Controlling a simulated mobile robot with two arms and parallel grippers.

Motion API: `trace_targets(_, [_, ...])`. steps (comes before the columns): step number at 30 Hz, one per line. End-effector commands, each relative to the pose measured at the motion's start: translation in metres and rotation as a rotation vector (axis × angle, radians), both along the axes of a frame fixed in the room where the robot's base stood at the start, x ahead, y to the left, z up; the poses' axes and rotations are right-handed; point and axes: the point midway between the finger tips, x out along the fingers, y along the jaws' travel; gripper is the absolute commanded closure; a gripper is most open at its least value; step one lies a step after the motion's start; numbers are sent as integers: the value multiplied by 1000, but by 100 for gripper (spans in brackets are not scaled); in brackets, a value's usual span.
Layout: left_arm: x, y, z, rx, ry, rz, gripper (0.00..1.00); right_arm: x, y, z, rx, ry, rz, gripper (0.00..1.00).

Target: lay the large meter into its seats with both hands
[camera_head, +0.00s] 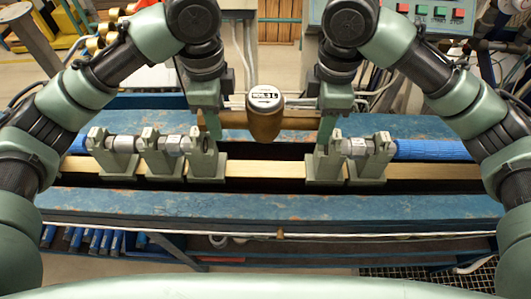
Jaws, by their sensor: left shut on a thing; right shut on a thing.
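The large meter (265,120) has a bronze body with a white dial, and its pipe runs left and right. My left gripper (213,125) is shut on the left end of the meter's pipe. My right gripper (327,125) is shut on the right end. The meter hangs level between them, and in the picture it shows behind the row of clamps. The left seat (207,165) and right seat (324,170) are grey-green supports on the bench rail, with an open gap between them. The exact height of the meter over the seats is hard to tell.
More clamp supports with metal fittings stand left (120,160) and right (367,165), joined to blue hoses (432,149). The blue bench (270,207) is clear in front. A control box with buttons (438,14) stands behind on the right.

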Motion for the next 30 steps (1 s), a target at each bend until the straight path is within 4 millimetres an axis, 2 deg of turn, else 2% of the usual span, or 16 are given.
trace_targets(11, [0, -3, -4, -9, -4, -3, 100, 0, 3, -5, 8, -3, 5, 100])
trace_targets(30, [0, -3, -38, -9, -4, -3, 100, 0, 3, -38, 7, -3, 5, 100])
